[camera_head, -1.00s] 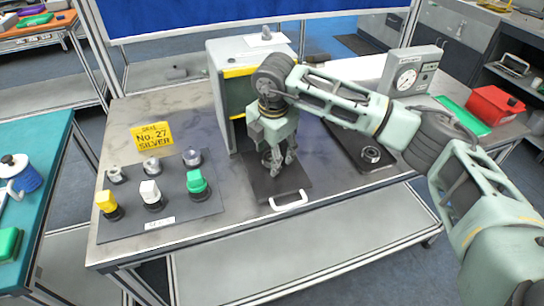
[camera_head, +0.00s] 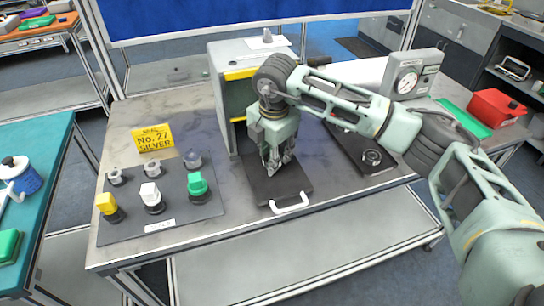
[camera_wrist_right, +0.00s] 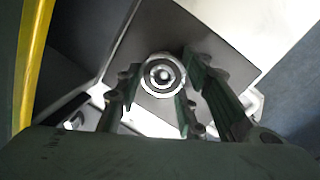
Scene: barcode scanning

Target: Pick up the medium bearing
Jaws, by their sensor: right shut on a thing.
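My right gripper (camera_head: 274,168) points down over the dark plate with a white handle (camera_head: 284,190) at the front of the yellow-edged cabinet. Its fingers are shut on a round metal bearing (camera_wrist_right: 162,75), seen between them in the right wrist view with the dark plate (camera_wrist_right: 150,38) behind it. In the head view the fingers mostly hide this bearing. I cannot tell whether it still touches the plate. Another ring-shaped bearing (camera_head: 372,156) lies on a dark plate to the right. My left gripper is not in view.
The cabinet (camera_head: 222,95) stands close behind the gripper. A grey panel (camera_head: 170,210) at left carries yellow, white and green knobs and several metal pieces, with a yellow sign (camera_head: 152,138) behind. A dial gauge (camera_head: 408,78) and red bin (camera_head: 494,107) are at right.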

